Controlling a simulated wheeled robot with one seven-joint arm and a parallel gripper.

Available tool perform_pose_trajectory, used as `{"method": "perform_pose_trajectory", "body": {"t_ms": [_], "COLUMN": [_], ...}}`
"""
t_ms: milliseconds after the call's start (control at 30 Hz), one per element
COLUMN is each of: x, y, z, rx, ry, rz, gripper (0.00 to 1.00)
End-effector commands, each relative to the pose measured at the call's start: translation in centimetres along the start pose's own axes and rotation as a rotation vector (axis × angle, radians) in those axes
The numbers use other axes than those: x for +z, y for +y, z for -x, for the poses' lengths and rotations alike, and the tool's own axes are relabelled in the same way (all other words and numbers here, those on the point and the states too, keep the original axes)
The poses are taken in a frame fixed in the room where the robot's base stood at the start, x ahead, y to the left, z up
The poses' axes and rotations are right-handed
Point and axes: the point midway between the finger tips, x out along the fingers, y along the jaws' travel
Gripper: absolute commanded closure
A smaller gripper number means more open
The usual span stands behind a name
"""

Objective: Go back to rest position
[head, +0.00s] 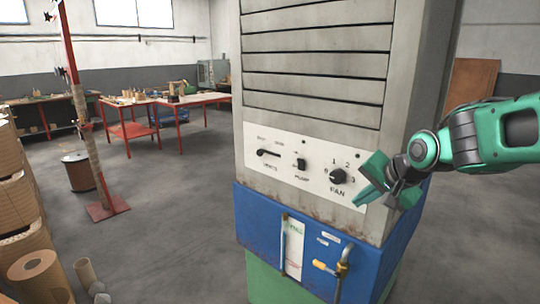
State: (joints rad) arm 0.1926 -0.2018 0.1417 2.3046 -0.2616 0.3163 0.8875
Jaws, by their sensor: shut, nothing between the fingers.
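My gripper (366,193) shows in the head view at the right, at the end of my green and dark grey arm. It is shut and empty. Its fingertips are just right of the black fan knob (337,176) on the white control panel (285,160). I cannot tell whether they touch the panel. The panel sits on a grey machine cabinet (315,60) and also carries a lever switch (268,153) and a pump switch (301,164). The gripper hides the panel's right end.
A red post (80,110), cardboard rolls (35,265) and a coil drum (78,172) stand at left. Red-legged workbenches (190,100) are behind. Grey floor between is clear.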

Motion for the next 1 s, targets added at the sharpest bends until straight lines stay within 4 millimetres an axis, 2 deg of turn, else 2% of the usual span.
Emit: {"method": "perform_pose_trajectory", "body": {"t_ms": [33,100,233,400,500,600,700,800,1000], "x": [-0.4,-0.7,-0.1,2.9,5.4,7.6,9.1,9.7,9.8], "y": [2.8,7.1,14.8,23.8,27.7,30.2,31.4,31.9,31.9], "z": [1.0,2.5,5.9,11.0,13.7,15.6,16.8,17.2,17.3], "rx": [0.062,0.158,0.324,0.492,0.547,0.573,0.582,0.584,0.584], "ry": [0.007,0.001,-0.048,-0.182,-0.277,-0.357,-0.408,-0.431,-0.434], "rz": [0.025,0.066,0.126,0.17,0.18,0.183,0.184,0.187,0.188], "gripper": [1.0,1.0,1.0,1.0,1.0,1.0,1.0,1.0,1.0]}}
